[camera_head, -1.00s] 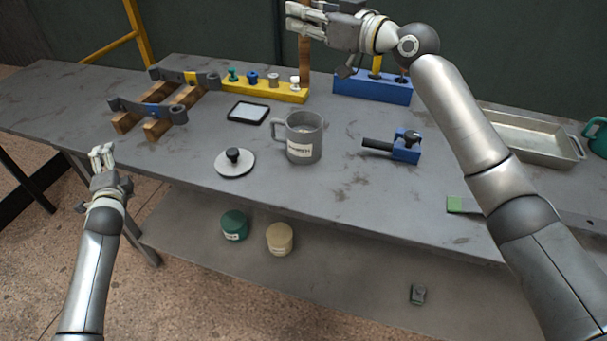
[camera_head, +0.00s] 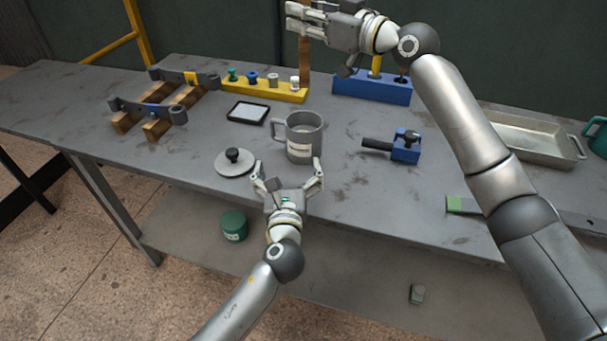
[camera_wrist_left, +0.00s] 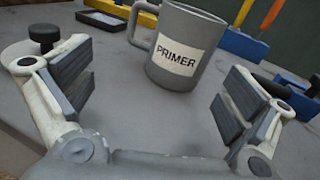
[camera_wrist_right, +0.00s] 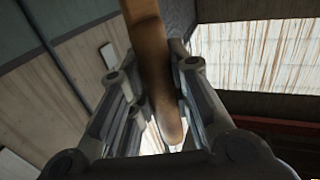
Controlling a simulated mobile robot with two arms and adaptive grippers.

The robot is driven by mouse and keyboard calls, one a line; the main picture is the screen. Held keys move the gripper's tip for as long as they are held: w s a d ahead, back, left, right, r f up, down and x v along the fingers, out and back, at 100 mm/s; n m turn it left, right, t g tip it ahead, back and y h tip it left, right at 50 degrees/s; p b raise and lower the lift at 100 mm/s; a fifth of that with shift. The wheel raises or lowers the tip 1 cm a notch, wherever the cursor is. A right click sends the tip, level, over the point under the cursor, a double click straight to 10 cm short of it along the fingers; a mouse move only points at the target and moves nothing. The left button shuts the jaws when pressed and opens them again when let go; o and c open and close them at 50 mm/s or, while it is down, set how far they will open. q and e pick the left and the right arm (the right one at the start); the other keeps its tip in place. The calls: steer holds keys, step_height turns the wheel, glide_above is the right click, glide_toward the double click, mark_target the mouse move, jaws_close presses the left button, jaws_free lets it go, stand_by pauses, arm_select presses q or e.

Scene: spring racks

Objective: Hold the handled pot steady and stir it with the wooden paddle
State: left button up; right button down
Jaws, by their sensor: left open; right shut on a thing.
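The handled pot (camera_head: 303,138) is a grey mug-like vessel labelled PRIMER, upright on the bench with its handle toward the left. It also shows in the left wrist view (camera_wrist_left: 187,45). My left gripper (camera_head: 288,170) is open and empty, just in front of the pot, with its fingers spread to either side and not touching it. My right gripper (camera_head: 297,22) is shut on the wooden paddle (camera_head: 304,65), held upright above the back of the bench. The right wrist view shows the paddle (camera_wrist_right: 152,60) between the fingers.
A round lid with a black knob (camera_head: 234,162) lies left of the pot. A black-framed pad (camera_head: 248,111), a yellow rack (camera_head: 262,92) and a blue rack (camera_head: 371,90) stand behind. A blue block with a black rod (camera_head: 405,147) is to the right.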

mark_target(304, 148)
arm_select(q)
steer(key=s+d, duration=0.1)
steer(key=d, duration=0.2)
steer(key=shift+s+r+m, duration=0.15)
steer(key=shift+s+m, duration=0.25)
steer(key=shift+d, duration=0.25)
steer(key=w, duration=1.1)
steer(key=shift+w, duration=0.4)
